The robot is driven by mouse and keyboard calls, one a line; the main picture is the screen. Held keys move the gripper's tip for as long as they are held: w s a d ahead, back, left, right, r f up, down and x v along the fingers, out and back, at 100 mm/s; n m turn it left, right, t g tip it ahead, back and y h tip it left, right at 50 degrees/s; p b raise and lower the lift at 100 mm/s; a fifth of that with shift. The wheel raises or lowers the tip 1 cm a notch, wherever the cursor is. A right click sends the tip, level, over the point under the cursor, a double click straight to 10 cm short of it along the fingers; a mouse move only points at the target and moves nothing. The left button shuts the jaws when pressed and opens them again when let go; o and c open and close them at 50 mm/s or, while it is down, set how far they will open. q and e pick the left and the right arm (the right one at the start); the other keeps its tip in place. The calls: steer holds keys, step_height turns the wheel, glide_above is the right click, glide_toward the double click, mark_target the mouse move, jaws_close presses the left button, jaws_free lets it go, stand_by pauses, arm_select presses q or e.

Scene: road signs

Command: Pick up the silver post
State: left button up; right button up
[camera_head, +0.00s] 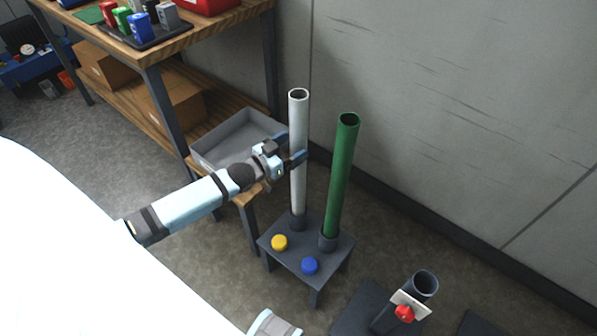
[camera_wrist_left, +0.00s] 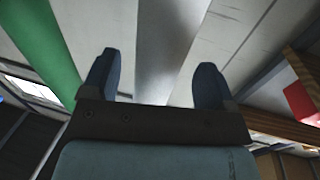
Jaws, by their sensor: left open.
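The silver post (camera_head: 299,190) stands upright in a holder on a small dark stand (camera_head: 318,262). My left gripper (camera_head: 295,150) is open, with its fingers at the sides of the post around mid-height. In the left wrist view the silver post (camera_wrist_left: 168,50) runs between the two open blue fingers (camera_wrist_left: 155,85), with gaps on both sides; I cannot tell whether they touch it. A green post (camera_head: 342,175) stands in the same stand to the right, and it also shows in the left wrist view (camera_wrist_left: 40,40). My right gripper is not in view.
A yellow cap (camera_head: 279,242) and a blue cap (camera_head: 310,265) lie on the stand. A grey tray (camera_head: 232,139) is behind my left gripper. A dark base with a tube (camera_head: 421,284) and red-marked piece stands at lower right. A wall (camera_head: 450,110) is close behind the posts.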

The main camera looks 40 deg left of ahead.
mark_target(299, 94)
arm_select(q)
steer(key=shift+x, duration=1.4)
jaws_close()
steer(key=shift+r, duration=0.1)
step_height(299, 94, up, 20)
steer(key=p, duration=0.4)
